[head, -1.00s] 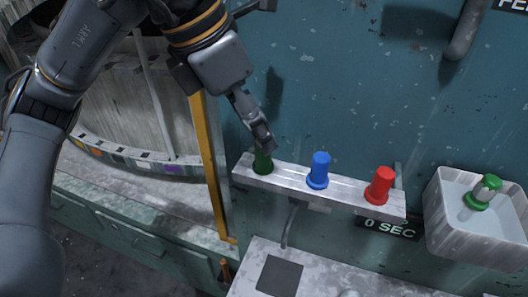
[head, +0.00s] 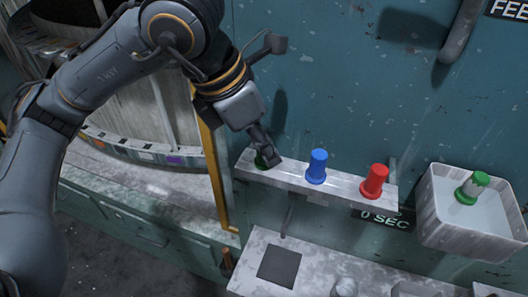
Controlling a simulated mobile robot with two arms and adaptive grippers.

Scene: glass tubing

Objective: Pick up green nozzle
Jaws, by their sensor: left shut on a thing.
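My right gripper is not in view.
A blue nozzle (head: 317,166) and a red nozzle (head: 374,181) stand on the same shelf to the right. A yellow post (head: 213,170) stands left of the shelf.

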